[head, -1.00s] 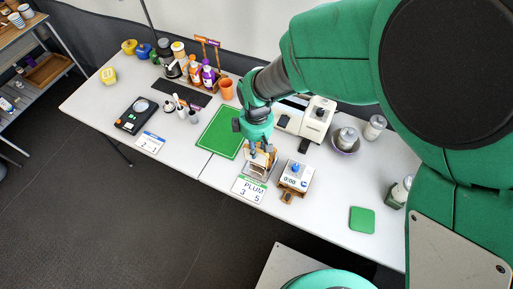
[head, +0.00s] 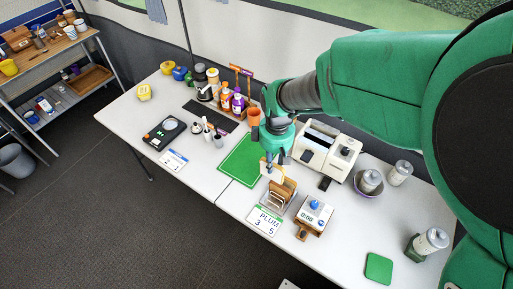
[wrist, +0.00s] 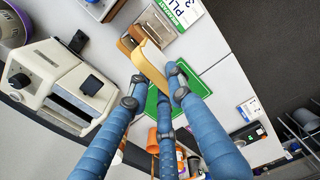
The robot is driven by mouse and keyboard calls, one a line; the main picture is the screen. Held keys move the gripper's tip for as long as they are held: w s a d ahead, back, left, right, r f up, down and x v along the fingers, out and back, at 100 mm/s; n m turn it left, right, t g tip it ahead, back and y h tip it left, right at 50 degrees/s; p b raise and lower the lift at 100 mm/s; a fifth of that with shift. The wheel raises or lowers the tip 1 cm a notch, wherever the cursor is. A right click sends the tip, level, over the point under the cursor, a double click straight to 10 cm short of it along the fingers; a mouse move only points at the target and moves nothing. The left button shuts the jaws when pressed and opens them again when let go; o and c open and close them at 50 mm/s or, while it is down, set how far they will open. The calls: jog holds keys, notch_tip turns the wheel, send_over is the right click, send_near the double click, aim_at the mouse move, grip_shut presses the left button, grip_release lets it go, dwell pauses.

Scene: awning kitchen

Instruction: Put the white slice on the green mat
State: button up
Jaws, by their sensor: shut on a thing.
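My gripper (head: 277,158) is shut on a pale slice (head: 266,170), held beside and just above the toast rack (head: 281,198). In the wrist view the slice (wrist: 152,64) is cream-coloured and tilted, with its lower end between my blue fingers (wrist: 158,92). Browner slices (head: 284,190) stand in the rack; one (wrist: 127,45) shows beside the held slice. The large green mat (head: 238,163) lies flat just left of my gripper, with a bare surface. Part of the mat (wrist: 195,88) shows behind my fingers in the wrist view.
A cream toaster (head: 325,150) stands right of my gripper. A white timer box (head: 314,212) and a PLUM card (head: 265,221) are near the rack. An orange cup (head: 254,117) and bottles stand behind the mat. A smaller green square (head: 379,267) lies at the front right.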

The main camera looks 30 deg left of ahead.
jog(key=w+a, duration=0.4)
jog(key=a, duration=0.4)
jog(key=w+a, duration=0.5)
jog(key=a, duration=0.2)
jog(key=shift+s+d+f, duration=0.1)
jog(key=shift+s+f, duration=0.05)
jog(key=shift+f, duration=1.2)
jog(key=shift+s+f, duration=0.1)
jog(key=shift+f, duration=1.25)
jog(key=shift+f+b, duration=0.7)
jog(key=shift+f, duration=1.8)
jog(key=shift+f+b, duration=0.55)
jog(key=shift+f, duration=1.95)
jog(key=shift+f, duration=0.15)
